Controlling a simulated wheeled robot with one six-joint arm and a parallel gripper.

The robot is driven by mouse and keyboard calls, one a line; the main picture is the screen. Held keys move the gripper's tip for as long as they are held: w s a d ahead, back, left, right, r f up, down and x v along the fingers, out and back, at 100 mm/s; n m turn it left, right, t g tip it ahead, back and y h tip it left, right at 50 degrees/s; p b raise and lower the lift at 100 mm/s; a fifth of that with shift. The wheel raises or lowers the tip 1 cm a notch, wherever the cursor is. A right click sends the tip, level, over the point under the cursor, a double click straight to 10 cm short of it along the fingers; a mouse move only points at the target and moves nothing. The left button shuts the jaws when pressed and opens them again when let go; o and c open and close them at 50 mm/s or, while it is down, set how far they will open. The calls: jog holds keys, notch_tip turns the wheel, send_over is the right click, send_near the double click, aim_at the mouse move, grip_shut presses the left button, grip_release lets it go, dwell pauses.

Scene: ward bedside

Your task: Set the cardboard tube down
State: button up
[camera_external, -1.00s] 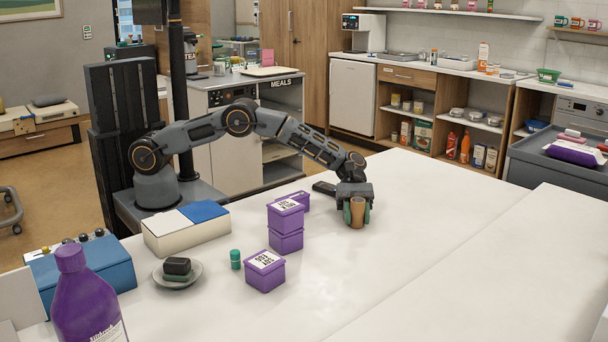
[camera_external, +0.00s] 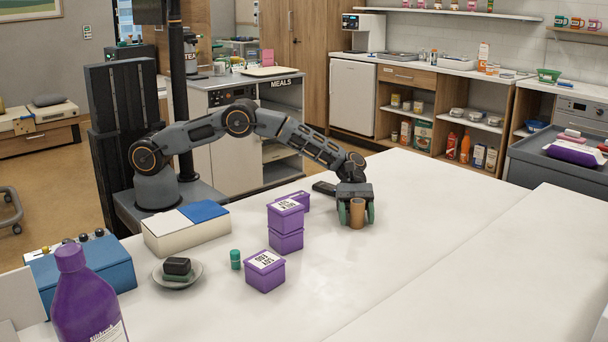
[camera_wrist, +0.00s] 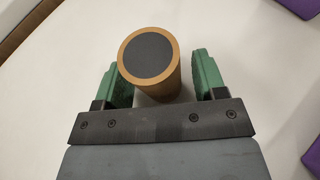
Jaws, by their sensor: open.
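The brown cardboard tube (camera_external: 357,213) stands upright on the white table (camera_external: 420,240), right of the purple boxes. In the wrist view the tube (camera_wrist: 172,82) shows its round end with a dark centre and a tan rim. My gripper (camera_external: 356,212) is low over the table with its green fingers on either side of the tube. In the wrist view my gripper (camera_wrist: 164,82) is open, with a clear gap between the tube and the right finger and a narrower one at the left finger.
Purple boxes, two of them stacked (camera_external: 286,227) and one single (camera_external: 265,271), stand left of the tube. A dark flat object (camera_external: 324,187) lies behind my gripper. The table right of the tube is clear.

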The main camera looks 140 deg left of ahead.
aim_at(360, 200)
jog(key=b+v, duration=0.1)
jog(key=v, duration=1.1)
jog(key=w+d+r+n+t+y, duration=0.3)
jog(key=w+d+r+n+y, duration=0.15)
jog(key=r+n, duration=0.3)
jog(key=w+d+r+n+t+y, duration=0.3)
jog(key=w+d+r+n, duration=0.2)
jog(key=r+n, duration=0.25)
jog(key=s+d+r+n+g+y, duration=0.1)
jog(key=s+d+r+n+y, duration=0.15)
jog(key=n, duration=0.35)
jog(key=s+d+r+n+g+y, duration=0.1)
jog(key=s+d+n+y, duration=0.1)
jog(key=d+n, duration=0.25)
jog(key=s+d+f+n+g+h, duration=0.1)
jog(key=s+d+f+n+g, duration=0.2)
jog(key=s+d+n, duration=0.3)
jog(key=s+d+f+n+g+h, duration=0.1)
jog(key=s+d+f+n+g, duration=0.3)
jog(key=s, duration=0.9)
jog(key=s+d+f+n+g+h, duration=0.1)
jog(key=s+d+f+n+g, duration=0.3)
jog(key=s+d+f+n, duration=0.2)
jog(key=s+d+n, duration=0.2)
jog(key=s+d, duration=0.2)
jog(key=shift+d, duration=0.3)
jog(key=shift+f+n, duration=0.1)
jog(key=shift+n, duration=0.15)
